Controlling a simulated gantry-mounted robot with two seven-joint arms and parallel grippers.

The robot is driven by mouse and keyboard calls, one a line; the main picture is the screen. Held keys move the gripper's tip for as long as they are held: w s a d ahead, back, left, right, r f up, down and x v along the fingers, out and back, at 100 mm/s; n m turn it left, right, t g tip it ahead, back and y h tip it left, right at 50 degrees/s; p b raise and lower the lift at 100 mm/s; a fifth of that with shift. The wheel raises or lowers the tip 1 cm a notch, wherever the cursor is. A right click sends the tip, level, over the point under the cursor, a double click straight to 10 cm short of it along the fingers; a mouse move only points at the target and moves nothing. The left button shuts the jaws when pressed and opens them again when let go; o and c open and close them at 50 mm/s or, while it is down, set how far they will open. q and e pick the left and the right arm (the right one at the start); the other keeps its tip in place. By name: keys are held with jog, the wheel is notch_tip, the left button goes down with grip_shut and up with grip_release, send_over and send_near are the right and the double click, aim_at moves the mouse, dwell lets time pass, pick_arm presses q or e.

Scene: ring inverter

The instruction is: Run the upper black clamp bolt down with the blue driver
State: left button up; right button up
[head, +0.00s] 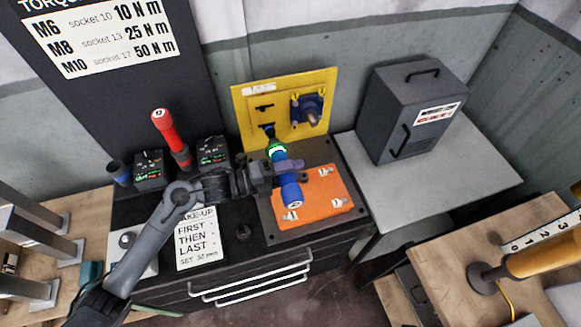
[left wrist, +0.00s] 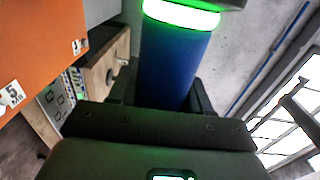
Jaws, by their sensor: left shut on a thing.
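The blue driver (head: 290,190) is held in my left gripper (head: 286,167), with its green ring lit and its nose toward the yellow panel (head: 245,115). In the left wrist view the driver's blue body (left wrist: 175,65) sits between the fingers, below the glowing green ring. The panel carries an upper black clamp fitting (head: 263,107) and a lower dark fitting (head: 267,127). The driver's nose is by the lower one. I cannot tell whether it touches, and the bolt heads are too small to make out. My right gripper is out of view.
An orange block (head: 325,197) with numbered labels lies on the bench below the panel. A red driver (head: 165,127) stands at the left beside two black units with lit displays (head: 149,170). A dark cabinet (head: 405,110) stands on the grey table (head: 480,178) at right.

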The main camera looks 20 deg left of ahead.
aim_at(284, 149)
pick_arm(q)
jog(key=shift+a+r, duration=0.1)
jog(key=shift+w+a+b, duration=0.1)
jog(key=shift+w+b, duration=0.1)
jog(key=shift+b, duration=0.15)
jog(key=shift+w+a+b, duration=0.35)
jog(key=shift+w+b, duration=0.05)
jog(key=shift+w, duration=0.15)
jog(key=shift+w+a+b, duration=0.35)
jog(key=shift+w+b, duration=0.05)
jog(key=shift+w, duration=0.15)
jog(key=shift+w+a+b, duration=0.5)
jog(key=shift+w, duration=0.2)
jog(key=shift+w+a+b, duration=0.45)
jog(key=shift+w+b, duration=0.05)
jog(key=shift+w, duration=0.15)
jog(key=shift+w+a+b, duration=0.2)
jog(key=shift+w+b, duration=0.1)
jog(key=shift+w+a+b, duration=0.35)
jog(key=shift+w+b, duration=0.1)
jog(key=shift+w, duration=0.05)
jog(key=shift+w+a, duration=0.1)
jog(key=shift+w, duration=0.05)
jog(key=shift+w+a, duration=0.1)
dwell(1.0)
